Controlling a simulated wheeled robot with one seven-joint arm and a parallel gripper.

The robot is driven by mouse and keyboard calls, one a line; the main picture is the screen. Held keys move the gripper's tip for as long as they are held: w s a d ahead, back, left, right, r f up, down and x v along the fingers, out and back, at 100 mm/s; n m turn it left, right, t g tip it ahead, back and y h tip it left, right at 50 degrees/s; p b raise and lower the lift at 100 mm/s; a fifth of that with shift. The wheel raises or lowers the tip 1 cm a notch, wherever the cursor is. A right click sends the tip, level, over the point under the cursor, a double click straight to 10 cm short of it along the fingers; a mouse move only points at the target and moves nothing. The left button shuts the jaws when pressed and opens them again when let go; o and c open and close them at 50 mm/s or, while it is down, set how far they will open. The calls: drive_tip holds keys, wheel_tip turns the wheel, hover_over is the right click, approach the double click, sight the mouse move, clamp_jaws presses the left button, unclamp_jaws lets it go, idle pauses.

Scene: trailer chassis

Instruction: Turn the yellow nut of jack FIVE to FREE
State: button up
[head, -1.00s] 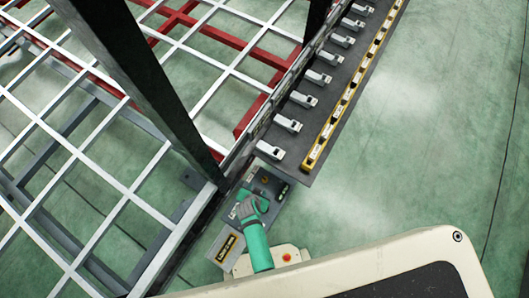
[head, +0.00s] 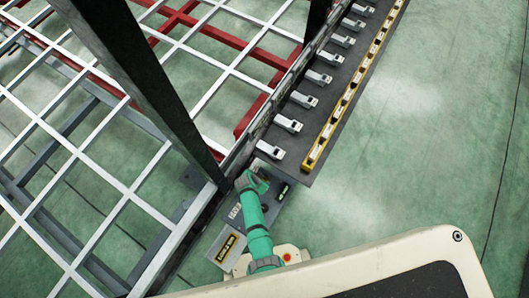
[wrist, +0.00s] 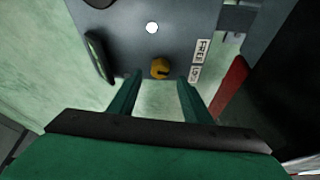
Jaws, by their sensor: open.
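The yellow nut (wrist: 160,68) sits on a grey panel (wrist: 130,18) in the wrist view, with a notch in its side. A white label (wrist: 201,50) reading FREE, with further small text I cannot read surely, is just right of it. My gripper (wrist: 160,82) is open, its two green fingers apart on either side of the nut's near side; I cannot tell whether they touch it. In the head view my gripper (head: 252,182) is over the grey panel (head: 277,207) and hides the nut. The jack's number cannot be read.
A white dot (wrist: 152,28) is above the nut. A dark green-edged part (wrist: 99,58) stands left and a red part (wrist: 230,88) right. A black post (head: 140,85) and white grid (head: 75,150) lie left in the head view; green floor (head: 400,150) is open at right.

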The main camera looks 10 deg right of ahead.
sight(265, 179)
drive_tip(key=shift+x, duration=2.2)
drive_tip(key=c, duration=1.1)
